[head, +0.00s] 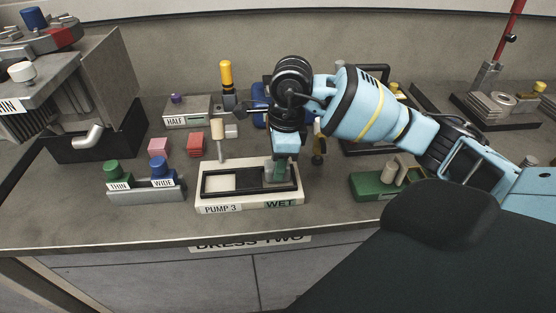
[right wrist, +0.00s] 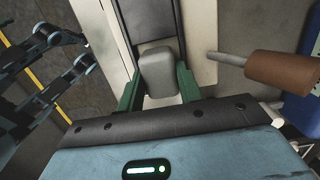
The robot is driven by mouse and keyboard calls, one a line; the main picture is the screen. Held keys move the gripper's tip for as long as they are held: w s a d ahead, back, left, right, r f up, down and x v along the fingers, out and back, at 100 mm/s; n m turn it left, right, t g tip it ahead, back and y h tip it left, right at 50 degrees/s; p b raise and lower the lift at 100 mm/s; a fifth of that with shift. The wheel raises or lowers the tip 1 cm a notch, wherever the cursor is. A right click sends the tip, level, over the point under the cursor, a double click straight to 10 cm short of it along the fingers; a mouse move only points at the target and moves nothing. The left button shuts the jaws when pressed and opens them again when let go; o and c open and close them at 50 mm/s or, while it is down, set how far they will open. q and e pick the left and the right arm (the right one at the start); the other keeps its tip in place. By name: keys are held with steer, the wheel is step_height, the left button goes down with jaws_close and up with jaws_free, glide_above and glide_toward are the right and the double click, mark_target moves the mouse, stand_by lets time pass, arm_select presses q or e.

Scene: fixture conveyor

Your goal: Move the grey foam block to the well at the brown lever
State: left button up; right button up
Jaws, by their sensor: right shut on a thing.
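My right gripper (head: 279,178) reaches down at the right end of the white pump 3 fixture (head: 232,207), beside the "WET" label. In the right wrist view its green fingers (right wrist: 158,88) are shut on the grey foam block (right wrist: 158,70), one on each side. The block is at a dark-edged channel of the fixture; I cannot tell whether it touches the floor there. In the head view the block is mostly hidden by the gripper. The left gripper is not in view.
A grey fixture with green and blue knobs (head: 145,197) stands left of pump 3. A green fixture (head: 368,188) is at the right. A large machine (head: 100,80) fills the left.

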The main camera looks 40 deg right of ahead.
steer(key=shift+f, duration=0.45)
steer(key=o, duration=1)
steer(key=shift+o, duration=0.2)
steer(key=shift+s+d+r, duration=0.1)
steer(key=shift+d+r, duration=0.05)
steer(key=shift+r, duration=1.15)
steer(key=shift+s+d+r, duration=0.1)
steer(key=shift+d+r, duration=0.05)
steer(key=shift+r, duration=1.1)
steer(key=shift+s+d+r, duration=0.1)
steer(key=shift+d+r, duration=0.05)
steer(key=shift+r, duration=1.15)
